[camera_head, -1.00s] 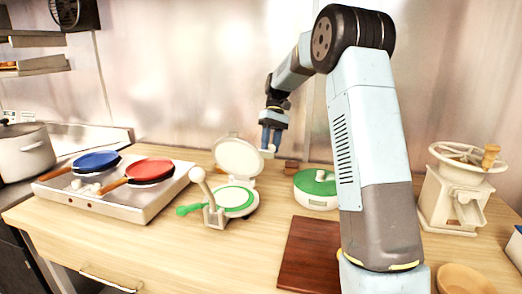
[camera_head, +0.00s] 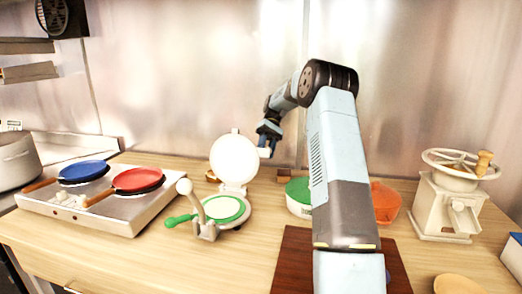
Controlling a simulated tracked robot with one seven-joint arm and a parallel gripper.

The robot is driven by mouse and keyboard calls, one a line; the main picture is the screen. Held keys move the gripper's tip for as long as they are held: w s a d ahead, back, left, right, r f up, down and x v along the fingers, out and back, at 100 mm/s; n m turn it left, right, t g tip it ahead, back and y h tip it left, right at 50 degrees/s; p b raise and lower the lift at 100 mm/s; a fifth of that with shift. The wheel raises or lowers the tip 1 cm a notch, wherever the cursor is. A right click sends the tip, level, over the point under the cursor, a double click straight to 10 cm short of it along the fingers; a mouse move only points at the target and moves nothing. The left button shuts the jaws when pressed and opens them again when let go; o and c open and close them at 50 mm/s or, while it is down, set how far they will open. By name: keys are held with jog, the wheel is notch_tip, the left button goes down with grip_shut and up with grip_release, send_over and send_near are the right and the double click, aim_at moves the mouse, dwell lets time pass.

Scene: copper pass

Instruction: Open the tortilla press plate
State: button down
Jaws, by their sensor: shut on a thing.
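The tortilla press stands on the wooden counter, left of my arm. Its white round upper plate (camera_head: 234,160) is raised and stands roughly upright behind the lower plate (camera_head: 241,222), which carries a green-rimmed pale disc (camera_head: 222,208). A lever with a white knob (camera_head: 184,187) rises at the press's front left, with a green handle (camera_head: 180,220) beside it. The fingertips are small in view, so the exact contact is hard to see.
A griddle (camera_head: 120,205) with blue (camera_head: 84,171) and red (camera_head: 138,180) pans stands left. A green-lidded round container (camera_head: 298,192) is right of the press. A dark red board (camera_head: 292,255) lies in front, an orange pot (camera_head: 386,203) and white grinder (camera_head: 450,205) to the right.

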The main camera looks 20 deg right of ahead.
jog(key=shift+s+d+f, duration=0.1)
jog(key=shift+d+f, duration=0.35)
jog(key=shift+f, duration=0.25)
jog(key=c, duration=1.1)
grip_release()
jog(key=shift+d, duration=0.1)
jog(key=o, duration=0.4)
jog(key=shift+r, duration=0.1)
jog(key=shift+c, duration=0.2)
jog(key=shift+a, duration=0.2)
jog(key=shift+d, duration=0.1)
